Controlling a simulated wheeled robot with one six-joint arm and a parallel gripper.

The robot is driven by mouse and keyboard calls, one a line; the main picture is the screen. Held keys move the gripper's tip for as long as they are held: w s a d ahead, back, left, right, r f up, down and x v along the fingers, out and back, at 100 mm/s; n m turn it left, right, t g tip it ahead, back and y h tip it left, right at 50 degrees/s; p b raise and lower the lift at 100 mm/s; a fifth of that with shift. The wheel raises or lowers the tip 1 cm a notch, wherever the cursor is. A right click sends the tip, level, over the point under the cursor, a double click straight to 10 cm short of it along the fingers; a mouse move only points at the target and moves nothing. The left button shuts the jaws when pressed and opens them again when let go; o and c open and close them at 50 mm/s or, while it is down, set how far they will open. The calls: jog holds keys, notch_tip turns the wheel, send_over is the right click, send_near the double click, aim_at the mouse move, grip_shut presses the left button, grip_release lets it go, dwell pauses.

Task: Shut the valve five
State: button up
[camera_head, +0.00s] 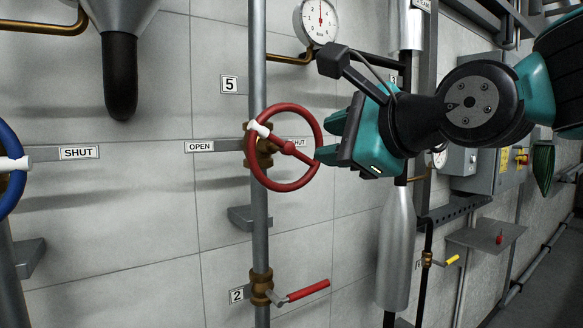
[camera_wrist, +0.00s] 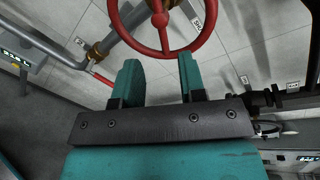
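Valve five is a red handwheel (camera_head: 320,131) on a vertical grey pipe, below a "5" plate (camera_head: 230,84). Its white pointer (camera_head: 259,129) is at the upper left of the wheel, toward the OPEN label (camera_head: 199,146). The SHUT label (camera_head: 299,142) is on the right, partly hidden by the wheel. My gripper (camera_head: 328,139) is just right of the rim, fingers apart and empty. In the wrist view my gripper (camera_wrist: 159,65) has the red wheel's rim (camera_wrist: 164,54) just beyond its fingertips. I cannot tell whether they touch.
A red-handled valve (camera_head: 305,290) with plate 2 is lower on the same pipe. A blue handwheel (camera_head: 10,170) is at the left edge. A gauge (camera_head: 318,22) is above, and a silver cylinder (camera_head: 393,250) stands right of the wheel. The wall left of the pipe is mostly clear.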

aim_at(292, 151)
jog(key=p+x, duration=0.3)
jog(key=x, duration=0.7)
jog(key=shift+w+a+r+p, duration=0.1)
jog(key=shift+w+a+p, duration=0.05)
jog(key=shift+p, duration=0.25)
grip_shut()
